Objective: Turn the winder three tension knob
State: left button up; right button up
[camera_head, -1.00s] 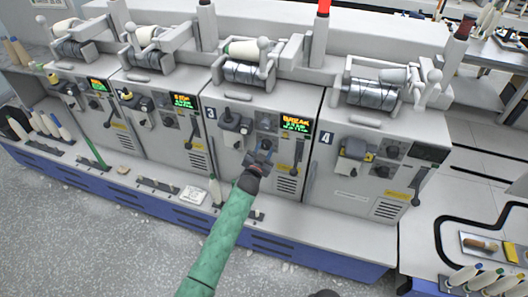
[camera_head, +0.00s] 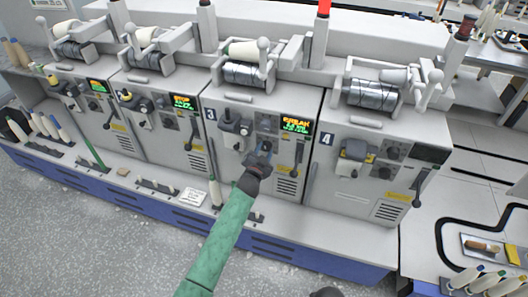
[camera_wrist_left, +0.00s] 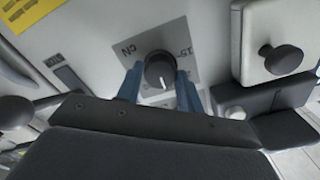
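Winder three (camera_head: 225,155), marked 3, has a lit screen (camera_head: 297,125) that appears to read BREAK. My left gripper (camera_head: 264,150) is at the lower middle of its front panel and hides the tension knob in the head view. In the left wrist view the round black knob (camera_wrist_left: 160,70) has a white pointer line and sits on a grey dial plate (camera_wrist_left: 183,36). The two blue fingers of my left gripper (camera_wrist_left: 160,86) stand on either side of the knob. A gap shows on the knob's left; contact on its right is unclear.
A black lever (camera_head: 298,158) is right of my left gripper on winder three. In the wrist view a black round button on a pale block (camera_wrist_left: 281,59) is at the right. Winder four (camera_head: 350,190) stands to the right. A ledge with cones runs below.

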pick_arm(q)
jog(key=o, duration=0.4)
jog(key=shift+c, duration=0.2)
jog(key=shift+o, duration=0.2)
pick_arm(e)
jog(key=shift+s+f, duration=0.15)
jog(key=shift+f, duration=0.05)
pick_arm(q)
jog(key=shift+s, duration=0.1)
pick_arm(e)
jog(key=shift+f, duration=0.1)
pick_arm(q)
jog(key=shift+s+a+f, duration=0.1)
jog(key=shift+s+a, duration=0.05)
jog(key=shift+s, duration=0.15)
jog(key=b+v, duration=0.1)
jog(key=v, duration=0.6)
jog(key=shift+b, duration=0.4)
pick_arm(e)
notch_tip(320, 180, up, 8)
jog(key=shift+s, duration=0.15)
jog(key=shift+a, duration=0.1)
